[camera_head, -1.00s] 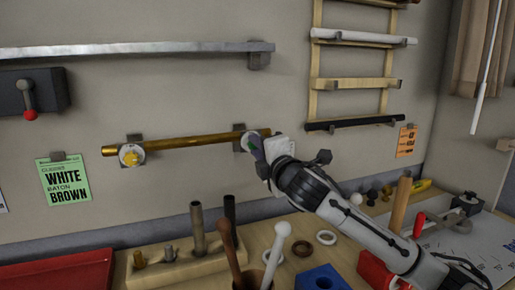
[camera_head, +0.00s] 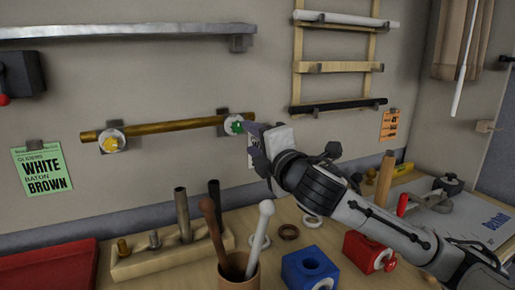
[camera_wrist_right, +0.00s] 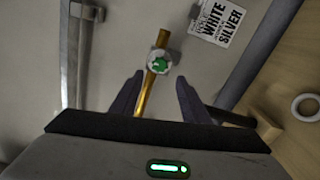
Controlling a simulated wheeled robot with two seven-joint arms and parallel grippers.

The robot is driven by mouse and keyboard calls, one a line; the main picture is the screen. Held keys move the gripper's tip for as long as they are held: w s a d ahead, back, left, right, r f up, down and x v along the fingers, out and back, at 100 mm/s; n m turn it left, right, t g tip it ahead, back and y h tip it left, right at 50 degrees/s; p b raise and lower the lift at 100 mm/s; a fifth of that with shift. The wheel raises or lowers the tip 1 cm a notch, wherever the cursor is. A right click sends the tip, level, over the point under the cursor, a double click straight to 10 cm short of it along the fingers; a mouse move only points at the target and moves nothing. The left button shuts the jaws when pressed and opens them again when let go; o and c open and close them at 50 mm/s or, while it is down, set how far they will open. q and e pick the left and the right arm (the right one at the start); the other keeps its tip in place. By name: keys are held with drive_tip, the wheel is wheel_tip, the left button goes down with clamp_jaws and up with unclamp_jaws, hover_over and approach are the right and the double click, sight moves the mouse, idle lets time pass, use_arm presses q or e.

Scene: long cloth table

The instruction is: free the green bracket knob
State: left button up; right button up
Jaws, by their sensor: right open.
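The green bracket knob (camera_head: 236,125) sits on a round pale bracket at the right end of a brass-coloured rod (camera_head: 170,127) on the wall. In the right wrist view the green knob (camera_wrist_right: 158,61) lies just beyond the fingertips, roughly centred between them. My right gripper (camera_head: 252,129) is just right of the knob, apart from it; in the wrist view its two fingers (camera_wrist_right: 159,77) are spread and empty. A yellow knob (camera_head: 110,144) is on the bracket at the rod's left end. My left gripper is not in view.
A green card (camera_head: 42,170) reading WHITE, BATON, BROWN hangs at left. A wooden rack (camera_head: 297,70) holds rods above right. Below are a peg block (camera_head: 150,263), a cup (camera_head: 238,272) with sticks, a blue block (camera_head: 310,268) and a red block (camera_head: 362,250).

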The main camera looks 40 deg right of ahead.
drive_tip(key=shift+v, duration=1.35)
